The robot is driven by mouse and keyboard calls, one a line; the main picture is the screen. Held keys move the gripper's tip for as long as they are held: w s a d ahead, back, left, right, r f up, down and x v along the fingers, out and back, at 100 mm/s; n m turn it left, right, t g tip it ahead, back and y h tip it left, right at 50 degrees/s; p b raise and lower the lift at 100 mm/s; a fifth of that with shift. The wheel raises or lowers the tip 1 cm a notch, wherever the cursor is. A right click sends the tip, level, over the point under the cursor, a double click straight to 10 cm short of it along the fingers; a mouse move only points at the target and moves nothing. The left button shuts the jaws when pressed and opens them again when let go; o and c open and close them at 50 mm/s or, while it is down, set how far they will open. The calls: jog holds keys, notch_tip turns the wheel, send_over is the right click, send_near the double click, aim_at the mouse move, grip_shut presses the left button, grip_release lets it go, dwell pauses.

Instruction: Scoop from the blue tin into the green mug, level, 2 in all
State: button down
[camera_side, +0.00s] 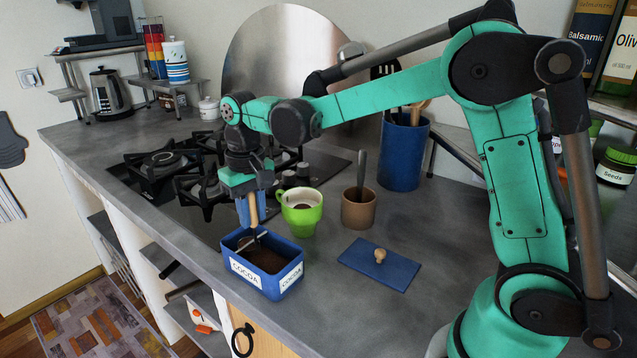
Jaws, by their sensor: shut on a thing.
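The blue tin (235,282), labelled cocoa, stands open near the counter's front edge with brown powder (266,257) inside. My gripper (251,196) is above the tin, pointing down and shut on the wooden handle of a scoop (254,213). The scoop's lower end is inside the tin; I cannot tell how much powder its bowl holds. The green mug (301,219) stands upright just behind and right of the tin. Its inside is pale, with a dark patch that may be powder.
A brown cup (357,212) with a dark utensil stands right of the mug. A blue lid (372,272) with a wooden knob lies flat right of the tin. A tall blue utensil holder (403,160) stands behind. The gas hob (165,165) is at left. The front right counter is clear.

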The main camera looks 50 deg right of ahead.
jog(key=shift+s, duration=2.75)
jog(key=shift+r, duration=2.9)
jog(key=w+d+r+n, duration=0.2)
jog(key=d+n, duration=0.1)
jog(key=d, duration=0.4)
jog(key=w+d+r+n, duration=0.2)
jog(key=d+r+n, duration=0.1)
jog(key=d, duration=0.4)
jog(key=s+a+f+t+h, duration=0.2)
jog(key=a+f+t+h, duration=0.3)
jog(key=h, duration=0.9)
jog(key=shift+s+a+f+h, duration=0.15)
jog(key=shift+a+f+h, duration=0.15)
jog(key=shift+a+f, duration=1.05)
